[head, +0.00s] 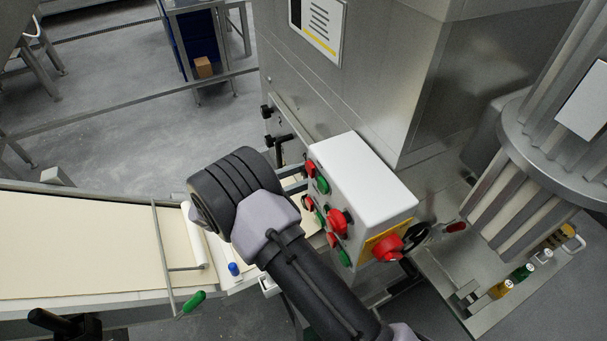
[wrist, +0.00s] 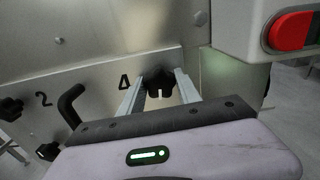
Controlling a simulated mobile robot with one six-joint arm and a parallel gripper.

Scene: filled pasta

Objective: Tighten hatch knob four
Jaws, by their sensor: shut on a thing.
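Hatch knob four (wrist: 158,82) is a black lobed knob on a steel hatch plate (wrist: 105,75), just right of a printed "4". In the wrist view my gripper (wrist: 158,90) has its two pale fingers on either side of the knob, shut on it. In the head view my gripper (head: 293,178) reaches the machine behind the white control box. The knob and the fingertips are hidden there by the box and my wrist.
Knob two (wrist: 11,107), a lower black knob (wrist: 48,152) and a bent black handle (wrist: 70,104) are to the left. The control box (head: 362,185) with red and green buttons stands close right of my wrist. A dough belt (head: 80,245) lies left.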

